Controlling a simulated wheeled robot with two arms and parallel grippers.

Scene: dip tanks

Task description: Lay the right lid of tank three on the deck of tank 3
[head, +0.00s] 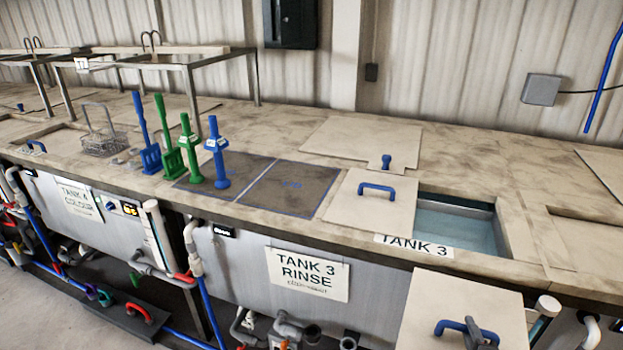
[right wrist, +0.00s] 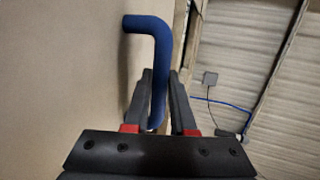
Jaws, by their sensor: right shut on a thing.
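The right lid of tank three (head: 450,300), a flat cream panel with a blue handle (head: 455,327), is in the air in front of the tank at the lower right of the head view. My right gripper (head: 480,338) is shut on that handle; the right wrist view shows the handle (right wrist: 157,60) between its fingers beside the lid's pale face (right wrist: 60,70). Tank 3's right opening (head: 455,225) is uncovered and shows blue water. A cream lid with a blue handle (head: 345,205) lies left of the opening. The pale deck (head: 470,150) surrounds it. My left gripper is out of view.
A flat cream panel (head: 350,138) lies on the deck behind, with a small blue piece at its front edge. Dark mats (head: 290,193) lie left of the lid; blue and green upright tools (head: 216,155) stand beyond. Deck right of the panel behind is bare.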

